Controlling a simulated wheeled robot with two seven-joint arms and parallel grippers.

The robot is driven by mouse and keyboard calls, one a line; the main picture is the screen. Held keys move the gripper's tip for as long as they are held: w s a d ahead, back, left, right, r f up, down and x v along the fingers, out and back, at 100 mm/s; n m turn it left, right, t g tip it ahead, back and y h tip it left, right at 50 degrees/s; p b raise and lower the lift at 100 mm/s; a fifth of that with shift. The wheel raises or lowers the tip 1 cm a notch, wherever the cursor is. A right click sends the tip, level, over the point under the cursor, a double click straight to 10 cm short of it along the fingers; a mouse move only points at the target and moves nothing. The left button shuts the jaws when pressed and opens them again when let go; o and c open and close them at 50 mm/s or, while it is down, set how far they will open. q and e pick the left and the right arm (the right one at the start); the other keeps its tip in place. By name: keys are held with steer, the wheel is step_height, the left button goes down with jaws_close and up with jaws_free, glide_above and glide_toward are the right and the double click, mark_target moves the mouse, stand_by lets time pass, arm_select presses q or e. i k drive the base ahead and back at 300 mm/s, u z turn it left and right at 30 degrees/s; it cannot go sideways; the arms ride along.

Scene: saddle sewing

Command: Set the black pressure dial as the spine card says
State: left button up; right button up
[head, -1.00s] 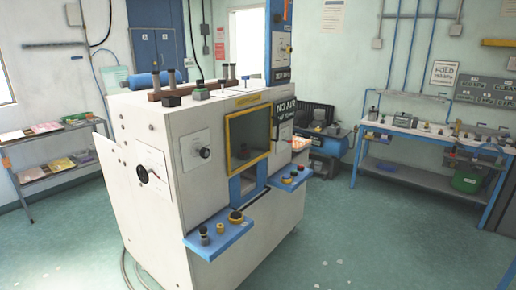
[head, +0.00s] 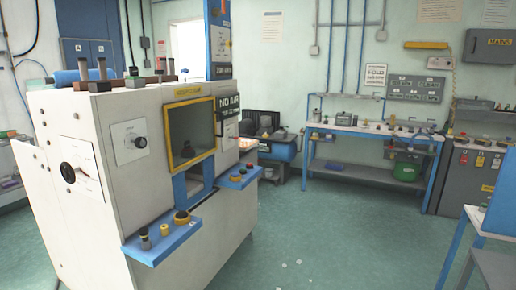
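The large white machine (head: 110,219) stands at the left. A black dial (head: 68,172) on a white plate sits on its left side face. A second, smaller black dial (head: 140,142) on a white plate (head: 128,138) sits on the front face, left of the yellow-framed window (head: 170,134). I cannot tell which one is the pressure dial, and the plate markings are too small to read. I cannot make out a spine card. Neither of my grippers is in view.
Two blue ledges with buttons (head: 162,242) (head: 240,177) jut from the machine's front. A blue bench (head: 372,132) stands at the back wall, grey cabinets (head: 468,180) at the right, and a blue-framed table (head: 492,222) at the near right. The green floor (head: 330,235) between is clear apart from small scraps.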

mark_target(159, 72)
steer(key=z, duration=0.65)
steer(key=i, duration=5)
steer(key=u, duration=2.85)
